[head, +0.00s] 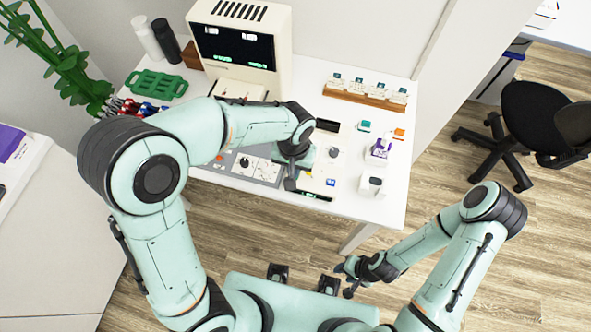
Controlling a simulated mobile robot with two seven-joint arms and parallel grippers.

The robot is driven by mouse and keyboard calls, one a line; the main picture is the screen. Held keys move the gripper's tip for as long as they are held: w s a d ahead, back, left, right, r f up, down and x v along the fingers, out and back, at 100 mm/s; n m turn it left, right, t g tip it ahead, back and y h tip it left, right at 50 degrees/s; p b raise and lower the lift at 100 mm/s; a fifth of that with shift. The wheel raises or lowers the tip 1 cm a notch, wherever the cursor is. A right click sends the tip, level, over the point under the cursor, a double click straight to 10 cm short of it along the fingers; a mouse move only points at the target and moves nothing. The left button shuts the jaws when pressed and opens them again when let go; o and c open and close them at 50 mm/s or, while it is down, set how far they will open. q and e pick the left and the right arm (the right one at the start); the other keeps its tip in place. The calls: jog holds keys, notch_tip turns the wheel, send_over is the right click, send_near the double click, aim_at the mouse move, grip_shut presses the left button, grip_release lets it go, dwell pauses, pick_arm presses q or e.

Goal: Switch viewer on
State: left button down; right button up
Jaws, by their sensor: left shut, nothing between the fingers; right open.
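The viewer appears to be the cream box (285,18) at the back of the white table. Its dark screen (232,48) faces me and shows white and green marks. A grey control panel (229,170) with dark knobs lies at the table's front edge, partly hidden by my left arm. My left gripper (291,184) is shut and empty, low over the table at the right end of the panel. I cannot tell whether it touches anything. My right gripper (347,283) is open and empty in front of the table, below its front edge. No switch can be clearly made out.
A wooden rack (365,95) with small cards stands at the back right. A purple-topped item (379,150) and a white block (371,185) stand at the right. A green tray (157,85), bottles (146,38) and a plant (62,68) are at the left. A black chair (530,115) stands beyond.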

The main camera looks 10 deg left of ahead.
pick_arm(q)
jog(key=shift+f+b, duration=0.6)
jog(key=shift+f, duration=0.35)
pick_arm(e)
jog(key=shift+s+f, duration=0.4)
jog(key=shift+f, duration=0.35)
pick_arm(q)
jog(key=shift+r, duration=0.2)
pick_arm(e)
jog(key=shift+r, duration=0.15)
pick_arm(q)
jog(key=shift+r+p, duration=1.1)
jog(key=shift+r, duration=0.55)
jog(key=shift+r+p, duration=0.95)
jog(key=shift+r, duration=0.8)
pick_arm(e)
jog(key=w+r, duration=0.1)
jog(key=r, duration=0.1)
jog(key=w+r, duration=0.2)
jog(key=shift+w+r, duration=0.3)
jog(key=shift+r, duration=0.1)
